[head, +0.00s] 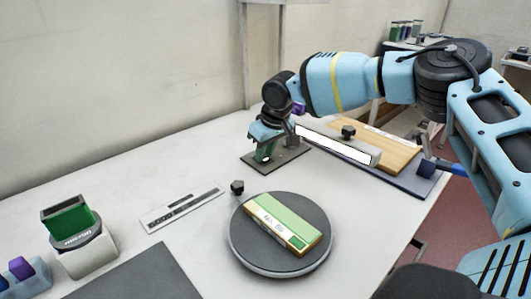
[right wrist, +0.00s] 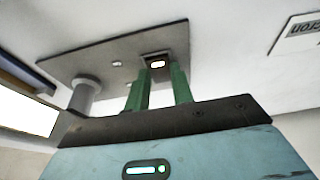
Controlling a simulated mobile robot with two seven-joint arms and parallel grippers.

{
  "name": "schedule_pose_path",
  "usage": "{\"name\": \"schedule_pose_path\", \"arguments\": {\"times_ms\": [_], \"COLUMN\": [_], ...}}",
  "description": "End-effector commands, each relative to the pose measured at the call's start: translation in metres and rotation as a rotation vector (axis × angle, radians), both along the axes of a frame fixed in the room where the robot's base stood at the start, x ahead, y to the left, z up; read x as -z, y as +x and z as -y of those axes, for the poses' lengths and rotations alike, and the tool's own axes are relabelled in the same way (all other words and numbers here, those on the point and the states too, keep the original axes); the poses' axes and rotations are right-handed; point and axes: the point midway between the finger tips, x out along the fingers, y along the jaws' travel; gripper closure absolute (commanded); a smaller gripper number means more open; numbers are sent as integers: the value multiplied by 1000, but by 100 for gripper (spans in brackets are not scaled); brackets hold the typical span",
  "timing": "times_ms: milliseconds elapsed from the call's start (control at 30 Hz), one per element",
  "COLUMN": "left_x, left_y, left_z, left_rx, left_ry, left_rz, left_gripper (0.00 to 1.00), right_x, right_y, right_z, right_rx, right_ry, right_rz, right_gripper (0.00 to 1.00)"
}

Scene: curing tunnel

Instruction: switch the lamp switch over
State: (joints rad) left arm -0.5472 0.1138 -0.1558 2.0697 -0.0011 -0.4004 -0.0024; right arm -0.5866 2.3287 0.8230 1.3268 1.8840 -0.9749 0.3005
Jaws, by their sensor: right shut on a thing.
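The lamp is a glowing white bar (head: 335,146) with a black knob on it, in the head view right of my gripper. Its lit face also shows at the left of the right wrist view (right wrist: 25,110). My right gripper (head: 264,155) reaches down over the grey base plate (head: 288,160). In the right wrist view my green fingers (right wrist: 160,74) are shut on the lamp switch (right wrist: 157,62), a small dark piece with a bright spot, at the plate (right wrist: 115,58). The fingers hide part of the switch, and which way it stands I cannot tell. My left gripper is out of view.
A round dark turntable (head: 240,250) carries a green-and-white labelled block (head: 283,223). A black knob (head: 237,187), a flat scale strip (head: 182,205) and a green-topped stamp (head: 75,230) lie to the left. A wooden board (head: 392,152) lies behind the lamp.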

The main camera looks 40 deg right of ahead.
Motion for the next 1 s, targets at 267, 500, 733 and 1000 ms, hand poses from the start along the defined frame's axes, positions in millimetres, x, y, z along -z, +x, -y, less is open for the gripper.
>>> {"name": "schedule_pose_path", "arguments": {"times_ms": [267,500,733,1000], "left_x": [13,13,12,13], "left_y": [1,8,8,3], "left_z": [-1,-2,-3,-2], "left_rx": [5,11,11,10], "left_ry": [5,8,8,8], "left_rz": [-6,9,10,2], "left_gripper": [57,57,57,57], "right_x": [1,-1,-2,-2], "right_y": [5,5,5,5], "right_z": [1,0,0,0], "right_rx": [4,1,1,0], "right_ry": [-11,-9,-10,-9], "right_rz": [-134,-159,-159,-158], "right_gripper": [99,99,71,55]}}
